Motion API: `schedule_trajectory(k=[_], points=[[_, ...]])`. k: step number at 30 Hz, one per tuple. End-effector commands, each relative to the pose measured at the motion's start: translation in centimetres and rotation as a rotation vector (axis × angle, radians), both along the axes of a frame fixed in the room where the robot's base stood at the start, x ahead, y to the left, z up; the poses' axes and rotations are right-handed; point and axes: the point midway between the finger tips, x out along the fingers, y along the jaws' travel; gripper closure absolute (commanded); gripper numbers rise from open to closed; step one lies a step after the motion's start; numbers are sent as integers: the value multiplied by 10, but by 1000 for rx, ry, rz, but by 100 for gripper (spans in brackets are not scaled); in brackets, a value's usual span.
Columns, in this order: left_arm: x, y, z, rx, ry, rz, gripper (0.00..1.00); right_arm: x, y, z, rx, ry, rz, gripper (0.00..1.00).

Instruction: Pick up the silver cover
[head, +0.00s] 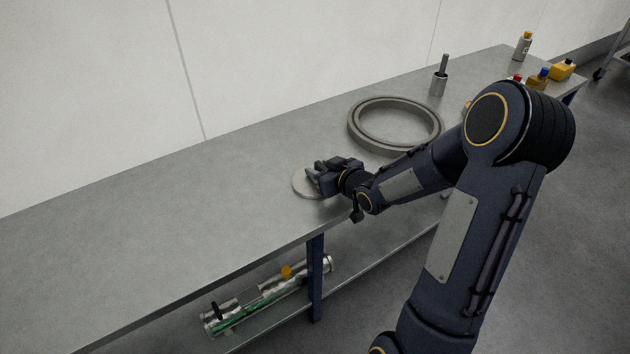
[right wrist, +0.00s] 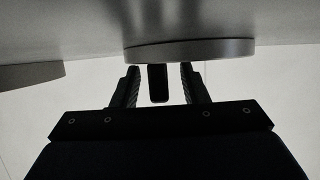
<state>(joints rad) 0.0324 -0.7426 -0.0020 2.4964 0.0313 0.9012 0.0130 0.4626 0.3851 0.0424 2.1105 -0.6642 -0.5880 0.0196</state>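The silver cover (head: 304,187) is a flat round disc lying on the grey workbench near its front edge. In the right wrist view the cover (right wrist: 195,49) appears edge-on at the top, with a dark upright handle (right wrist: 158,84) on it. My right gripper (head: 317,176) is over the cover and hides part of it in the head view. In the right wrist view its two fingers (right wrist: 158,76) stand on either side of the handle, with a visible gap on each side. The gripper is open. My left gripper is not in view.
A large grey ring (head: 352,124) lies on the bench (head: 170,220) behind the cover. A metal cup with a rod (head: 439,82) and several small bottles (head: 537,80) stand toward the far end. A silver-and-green cylinder (head: 240,312) lies on the lower shelf. The bench's left part is clear.

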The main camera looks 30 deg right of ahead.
Motion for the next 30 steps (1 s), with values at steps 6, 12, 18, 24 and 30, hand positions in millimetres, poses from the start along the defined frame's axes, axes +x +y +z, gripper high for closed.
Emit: schedule_trajectory(k=[6, 12, 18, 24, 30], points=[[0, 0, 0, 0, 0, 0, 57, 0, 0, 0, 0, 0, 0, 72], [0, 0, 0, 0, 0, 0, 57, -1, 0, 0, 1, 0, 0, 98], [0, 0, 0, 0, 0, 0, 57, 0, 0, 1, 0, -2, 0, 100], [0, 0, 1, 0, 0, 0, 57, 0, 0, 2, 0, -2, -1, 100], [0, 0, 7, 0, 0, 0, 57, 0, 0, 18, 1, -6, -1, 100]])
